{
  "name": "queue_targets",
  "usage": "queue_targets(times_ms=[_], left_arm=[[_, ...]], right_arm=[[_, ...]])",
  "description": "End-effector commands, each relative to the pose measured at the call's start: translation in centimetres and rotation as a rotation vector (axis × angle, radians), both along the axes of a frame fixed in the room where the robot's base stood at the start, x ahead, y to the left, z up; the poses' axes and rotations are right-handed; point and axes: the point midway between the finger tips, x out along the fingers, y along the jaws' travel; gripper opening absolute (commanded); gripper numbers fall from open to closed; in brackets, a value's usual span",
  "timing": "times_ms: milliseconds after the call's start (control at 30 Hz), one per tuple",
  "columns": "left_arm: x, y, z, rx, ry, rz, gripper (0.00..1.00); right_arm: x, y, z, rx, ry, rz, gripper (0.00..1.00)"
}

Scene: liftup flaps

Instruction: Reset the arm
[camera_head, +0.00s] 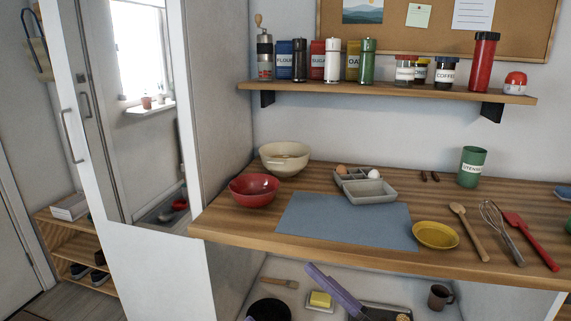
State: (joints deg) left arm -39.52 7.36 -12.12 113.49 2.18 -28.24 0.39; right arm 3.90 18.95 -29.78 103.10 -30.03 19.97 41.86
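A purple bar-shaped piece (335,290) slants across the open compartment under the counter at the bottom edge. I cannot tell whether it is part of my arm or a thing lying there. The wooden counter (225,222) is in front of me, with the open compartment (285,268) below it.
A red bowl (253,190), cream bowl (285,158), blue mat (340,222), yellow dish (436,235), green canister (471,167) and whisk (500,228) are on the counter. A shelf (390,92) holds jars. Below are butter (320,299) and a mug (440,297).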

Motion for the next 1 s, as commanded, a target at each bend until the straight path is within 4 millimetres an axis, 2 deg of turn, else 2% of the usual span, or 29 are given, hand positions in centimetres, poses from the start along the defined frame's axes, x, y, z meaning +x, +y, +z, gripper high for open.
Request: queue_targets(times_ms=[33,167,200,267,300,400,500,600,633,1000], left_arm=[[0.0,0.0,0.3,0.0,-0.001,0.001,0.54],[0.0,0.1,0.6,0.0,-0.002,0.002,0.54],[0.0,0.1,0.7,0.0,-0.002,0.002,0.54],[0.0,0.1,0.7,0.0,-0.002,0.003,0.54],[0.0,0.1,0.8,0.001,-0.001,0.004,0.54],[-0.1,0.2,0.8,0.001,0.0,0.004,0.54],[-0.1,0.2,0.9,0.002,0.001,0.004,0.54],[-0.1,0.2,0.8,0.001,0.003,0.005,0.54],[-0.1,0.2,0.8,0.001,0.003,0.005,0.54],[-0.1,0.2,0.8,0.001,0.003,0.005,0.54]], right_arm=[[0.0,-1.9,-3.1,0.009,0.113,-0.113,1.0],[-1.4,-6.9,-11.8,-0.046,0.391,-0.347,1.0],[-2.5,-8.1,-14.3,-0.074,0.472,-0.398,1.0],[-4.6,-9.8,-18.1,-0.12,0.594,-0.458,1.0],[-6.3,-10.7,-20.4,-0.152,0.673,-0.489,1.0],[-10.7,-12.6,-25.1,-0.228,0.847,-0.534,1.0],[-14.7,-13.7,-28.3,-0.291,0.98,-0.548,1.0],[-17.5,-14.2,-30.1,-0.331,1.064,-0.548,1.0],[-17.9,-14.3,-30.3,-0.336,1.076,-0.547,1.0],[-17.9,-14.3,-30.3,-0.336,1.076,-0.547,1.0]])
